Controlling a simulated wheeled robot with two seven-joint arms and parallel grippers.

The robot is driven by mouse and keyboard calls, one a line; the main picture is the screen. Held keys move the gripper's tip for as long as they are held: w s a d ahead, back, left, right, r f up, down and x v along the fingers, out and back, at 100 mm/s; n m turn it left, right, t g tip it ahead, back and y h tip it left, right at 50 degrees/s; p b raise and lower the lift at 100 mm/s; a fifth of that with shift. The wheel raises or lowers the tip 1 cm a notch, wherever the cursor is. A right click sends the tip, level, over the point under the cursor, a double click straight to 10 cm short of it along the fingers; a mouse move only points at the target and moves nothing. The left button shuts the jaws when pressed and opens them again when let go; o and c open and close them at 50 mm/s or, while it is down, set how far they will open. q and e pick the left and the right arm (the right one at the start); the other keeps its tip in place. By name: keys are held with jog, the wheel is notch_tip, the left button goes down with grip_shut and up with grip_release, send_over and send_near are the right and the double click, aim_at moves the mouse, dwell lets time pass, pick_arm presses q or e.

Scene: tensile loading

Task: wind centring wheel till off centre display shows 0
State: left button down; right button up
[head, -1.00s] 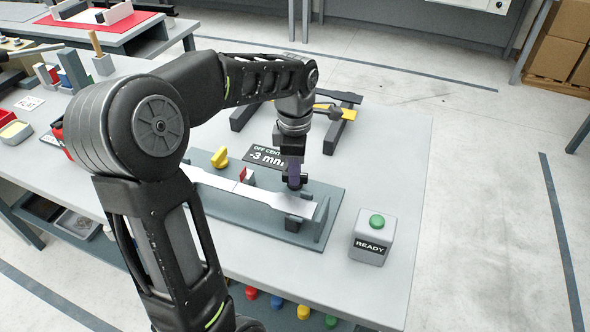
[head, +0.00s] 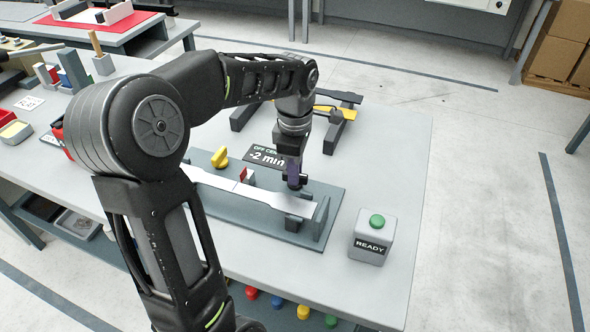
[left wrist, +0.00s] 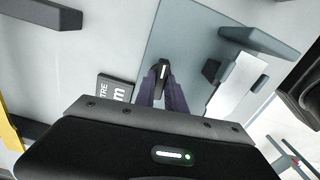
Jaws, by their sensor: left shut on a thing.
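The off centre display (head: 266,158) is a dark plate behind the fixture in the head view and reads -2 mm, partly covered by my gripper. My left gripper (head: 292,184) points down at the fixture's back side. In the left wrist view its purple fingers (left wrist: 163,88) are shut on a dark knob with a white mark, which looks like the centring wheel (left wrist: 159,74). In the head view the gripper hides the wheel. A pale flat specimen (head: 208,180) lies along the grey fixture (head: 333,207), with a red marker (head: 243,174) near its middle. My right gripper is not in view.
A yellow knob (head: 219,157) stands at the fixture's back left. A box with a green button marked READY (head: 370,248) stands to the right. Behind my gripper is a dark rack (head: 333,136) with a yellow piece.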

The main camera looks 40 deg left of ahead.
pick_arm(q)
jog(key=m, duration=0.7)
dwell(0.5)
jog(key=c, duration=1.4)
grip_release()
jog(key=shift+r, duration=3.95)
